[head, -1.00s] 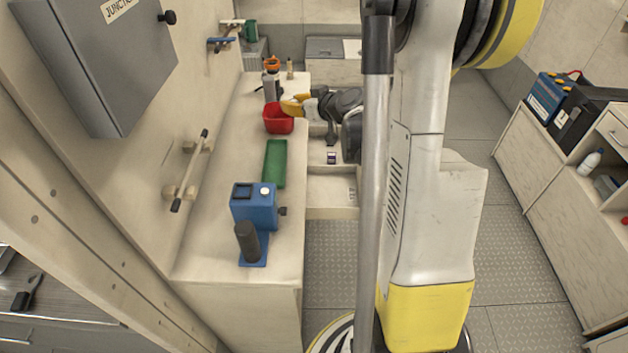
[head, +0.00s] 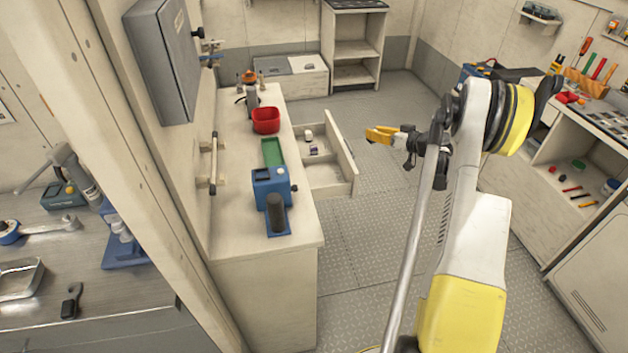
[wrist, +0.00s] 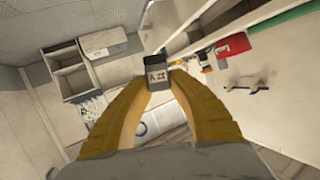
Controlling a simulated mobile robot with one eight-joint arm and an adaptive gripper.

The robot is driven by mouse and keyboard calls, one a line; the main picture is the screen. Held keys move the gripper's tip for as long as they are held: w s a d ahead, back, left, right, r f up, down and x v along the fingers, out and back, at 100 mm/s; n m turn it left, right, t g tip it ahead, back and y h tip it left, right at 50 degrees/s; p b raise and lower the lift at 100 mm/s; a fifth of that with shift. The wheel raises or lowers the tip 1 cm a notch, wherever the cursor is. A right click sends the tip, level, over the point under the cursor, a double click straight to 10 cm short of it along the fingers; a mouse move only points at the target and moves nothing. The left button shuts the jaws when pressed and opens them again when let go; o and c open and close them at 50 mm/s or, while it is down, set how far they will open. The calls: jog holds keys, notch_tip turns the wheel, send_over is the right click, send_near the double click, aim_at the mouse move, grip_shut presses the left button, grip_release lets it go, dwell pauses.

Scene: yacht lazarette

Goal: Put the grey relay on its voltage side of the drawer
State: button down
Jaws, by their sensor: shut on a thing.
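My gripper (head: 370,135) has yellow fingers and is held up in the air to the right of the open drawer (head: 348,188). In the wrist view the fingers (wrist: 157,80) are shut on a small dark grey relay (wrist: 156,76). Its face carries an upside-down marking that looks like "12 V". The relay is hard to make out in the head view. The drawer is pulled out from the bench and has a cross divider. Inside lie a small pale block with a dark side (head: 308,135) and a small purple-and-white block (head: 314,150).
On the bench stand a red bin (head: 266,121), a green tray (head: 272,151), a blue device (head: 270,187) with a black cylinder, and an orange-topped bottle (head: 250,98). Cabinets with tools line the right side. The floor between is clear.

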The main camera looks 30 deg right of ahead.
jog(key=w+a+f+b, duration=0.1)
jog(key=w+a+b, duration=0.1)
jog(key=a, duration=0.6)
jog(key=w+a+b, duration=0.2)
jog(key=w+a, duration=0.1)
jog(key=a, duration=0.6)
jog(key=b, duration=0.3)
send_over(310, 181)
jog(key=d, duration=0.2)
jog(key=shift+m+y, duration=0.3)
jog(key=shift+m, duration=0.1)
jog(key=f, duration=0.8)
jog(key=shift+s+a+f, duration=0.15)
jog(key=shift+s+f, duration=0.05)
jog(key=shift+a+f+b, duration=0.25)
jog(key=shift+f+b, duration=0.25)
jog(key=shift+f, duration=0.5)
jog(key=shift+w+a+f+n+h+b, duration=0.1)
jog(key=shift+w+a+n+h+b, duration=0.1)
jog(key=shift+a+n+h+b, duration=0.5)
jog(key=shift+n+g+b, duration=0.3)
jog(key=shift+g+b, duration=0.1)
jog(key=shift+b, duration=0.05)
notch_tip(310, 181, down, 3)
jog(key=shift+w+d+r+b, duration=0.1)
jog(key=shift+d+r+b, duration=0.1)
jog(key=shift+b, duration=0.3)
jog(key=shift+a+r, duration=0.1)
jog(key=shift+r, duration=0.05)
jog(key=shift+f, duration=0.2)
